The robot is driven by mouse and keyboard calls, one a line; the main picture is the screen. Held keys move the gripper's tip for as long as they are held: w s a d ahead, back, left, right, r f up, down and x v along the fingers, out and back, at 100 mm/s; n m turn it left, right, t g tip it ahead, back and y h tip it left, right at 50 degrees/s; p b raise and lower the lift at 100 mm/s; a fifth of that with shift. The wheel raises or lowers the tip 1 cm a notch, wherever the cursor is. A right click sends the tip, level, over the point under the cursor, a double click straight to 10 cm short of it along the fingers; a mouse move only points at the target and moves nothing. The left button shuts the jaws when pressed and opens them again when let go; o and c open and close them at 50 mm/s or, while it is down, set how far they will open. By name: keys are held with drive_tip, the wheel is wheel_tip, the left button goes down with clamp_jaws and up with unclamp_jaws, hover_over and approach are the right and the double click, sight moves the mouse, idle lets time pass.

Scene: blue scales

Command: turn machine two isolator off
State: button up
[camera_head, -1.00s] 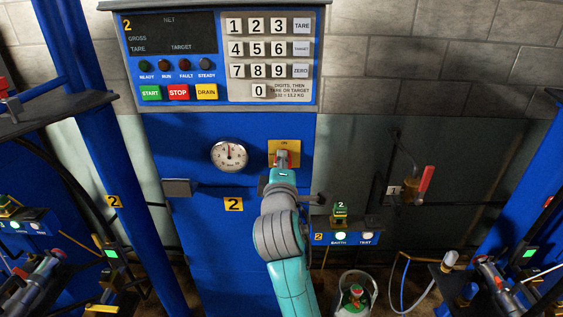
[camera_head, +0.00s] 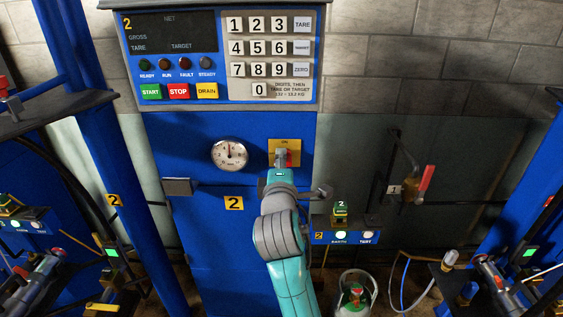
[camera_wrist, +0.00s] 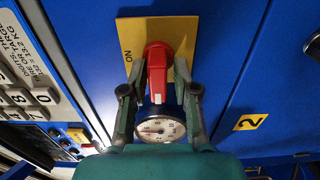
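The machine two isolator is a red handle (camera_wrist: 158,58) on a yellow plate (camera_head: 272,147) marked ON, on the blue cabinet. In the head view the handle's red (camera_head: 290,158) shows just right of my fingers. The handle appears to lie sideways, across the direction of the ON mark. My gripper (camera_wrist: 160,78) has one finger on each side of the handle and appears shut on it; the exact contact is hard to see. In the head view my gripper (camera_head: 281,158) covers part of the plate and handle.
A round gauge (camera_head: 230,154) is left of the plate, with a keypad panel (camera_head: 269,60) above. A small box with lit EARTH lamp (camera_head: 340,236) is at lower right. A red-handled valve (camera_head: 425,184) labelled 1 is farther right. A gas cylinder (camera_head: 355,298) stands below.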

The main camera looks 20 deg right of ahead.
idle(0.3)
drive_tip(key=v, duration=1.2)
drive_tip(key=shift+r, duration=0.1)
drive_tip(key=s+d+f+m+g+y, duration=0.1)
drive_tip(key=s+f+m+y, duration=0.15)
drive_tip(key=s+f, duration=0.75)
drive_tip(key=s+d+f+m+y, duration=0.1)
drive_tip(key=s+f+y, duration=0.35)
drive_tip(key=f, duration=0.85)
drive_tip(key=s+f+m, duration=0.1)
drive_tip(key=s+m, duration=0.2)
drive_tip(key=s, duration=0.6)
drive_tip(key=s+d+f+m+g+h, duration=0.1)
drive_tip(key=s+m, duration=0.3)
drive_tip(key=s, duration=0.6)
drive_tip(key=s+d+f+m, duration=0.1)
drive_tip(key=s+m, duration=0.3)
drive_tip(key=s, duration=0.5)
drive_tip(key=shift+s+d+f, duration=0.15)
drive_tip(key=shift+d, duration=0.05)
drive_tip(key=shift+c, duration=0.2)
